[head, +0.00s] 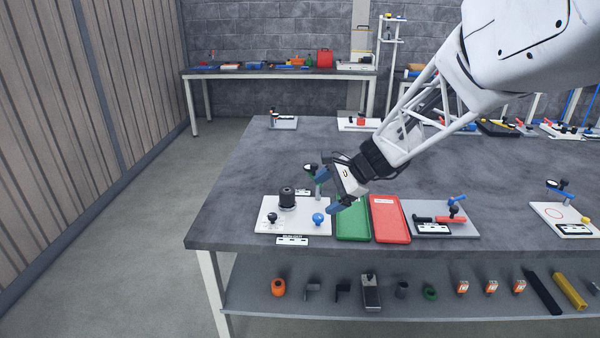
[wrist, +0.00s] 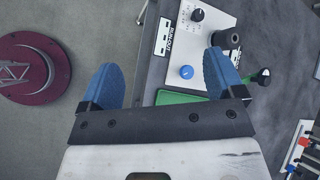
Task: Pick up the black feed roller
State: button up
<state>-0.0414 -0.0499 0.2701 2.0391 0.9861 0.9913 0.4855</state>
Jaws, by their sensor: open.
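A black, stepped cylinder that looks like the feed roller (head: 287,198) stands upright on a white base plate (head: 262,228) at the table's near left. In the wrist view the black roller (wrist: 229,38) shows just past the tip of the right finger, partly hidden by it. My gripper (head: 325,190) is open and empty, to the right of the roller and above the plate's right side. In the wrist view my gripper (wrist: 160,65) has its blue fingers wide apart.
A green tray (head: 353,222) and a red tray (head: 390,218) lie right of the plate. A black-topped lever (wrist: 262,76) stands close to the right finger. Small parts lie on the shelf (head: 330,310) below.

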jog(key=w+a+f+m+t+y, duration=0.1)
jog(key=w+a+f+m, duration=0.15)
jog(key=w, duration=0.25)
jog(key=w+a+f+m+y, duration=0.1)
jog(key=w+f+m, duration=0.15)
jog(key=w, duration=0.35)
jog(key=m+t+y, duration=0.2)
jog(key=m, duration=0.3)
send_near(287, 193)
jog(key=w+a+f, duration=0.2)
jog(key=w, duration=0.1)
jog(key=shift+a+f, duration=0.1)
jog(key=shift+a+n, duration=0.1)
jog(key=shift+n, duration=0.2)
jog(key=shift+x, duration=1.2)
jog(key=shift+a+f, duration=0.1)
jog(key=shift+x, duration=2.5)
jog(key=shift+f, duration=0.1)
jog(key=shift+s, duration=0.1)
jog(key=shift+c, duration=0.2)
